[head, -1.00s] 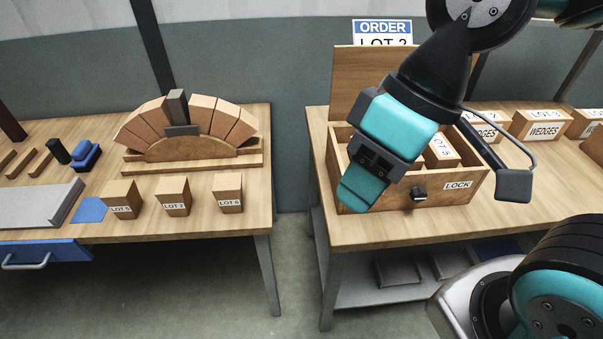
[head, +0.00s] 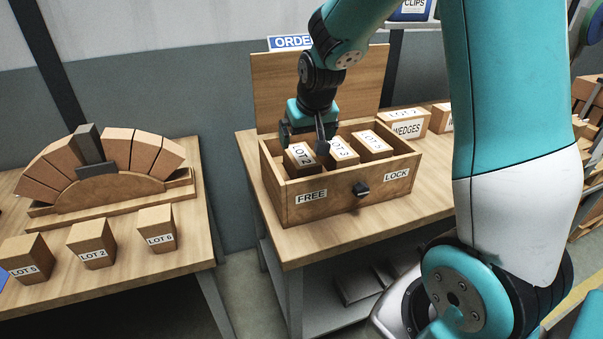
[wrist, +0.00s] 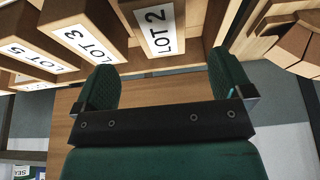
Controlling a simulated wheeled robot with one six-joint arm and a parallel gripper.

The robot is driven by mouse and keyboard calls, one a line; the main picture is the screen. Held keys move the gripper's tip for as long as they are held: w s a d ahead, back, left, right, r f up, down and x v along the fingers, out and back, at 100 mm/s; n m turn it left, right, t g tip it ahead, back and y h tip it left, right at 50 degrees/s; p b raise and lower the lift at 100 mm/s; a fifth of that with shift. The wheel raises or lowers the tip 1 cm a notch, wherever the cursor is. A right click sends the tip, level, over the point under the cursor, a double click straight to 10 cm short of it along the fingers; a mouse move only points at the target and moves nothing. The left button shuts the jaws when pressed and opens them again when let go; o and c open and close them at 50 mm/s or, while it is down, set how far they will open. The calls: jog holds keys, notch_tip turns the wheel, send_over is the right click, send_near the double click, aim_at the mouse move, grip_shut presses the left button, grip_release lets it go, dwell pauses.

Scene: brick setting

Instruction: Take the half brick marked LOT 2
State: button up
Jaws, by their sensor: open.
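The brick marked LOT 2 (head: 303,160) lies in the left part of the open wooden box (head: 283,206), label up. It also shows in the wrist view (wrist: 156,30), between and beyond the fingers. My gripper (head: 304,147) is open, with its fingers down at the box's left compartment, close above and around the LOT 2 brick. Contact cannot be told. The gripper shows empty in the wrist view (wrist: 163,68). A brick marked LOT 3 (wrist: 68,42) and one reading LOT 5 (wrist: 30,55) lie beside it in the box.
The box has a raised lid (head: 345,85) behind and a dark knob (head: 361,189) between FREE and LOCK. WEDGES boxes (head: 406,124) stand right of the box.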

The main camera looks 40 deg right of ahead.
aim_at(302, 156)
jog(key=p+x, duration=0.1)
jog(key=x, duration=0.8)
jog(key=shift+p, duration=0.3)
jog(key=shift+f, duration=0.1)
jog(key=shift+f, duration=0.25)
jog(key=c, duration=1.4)
jog(key=shift+r, duration=0.1)
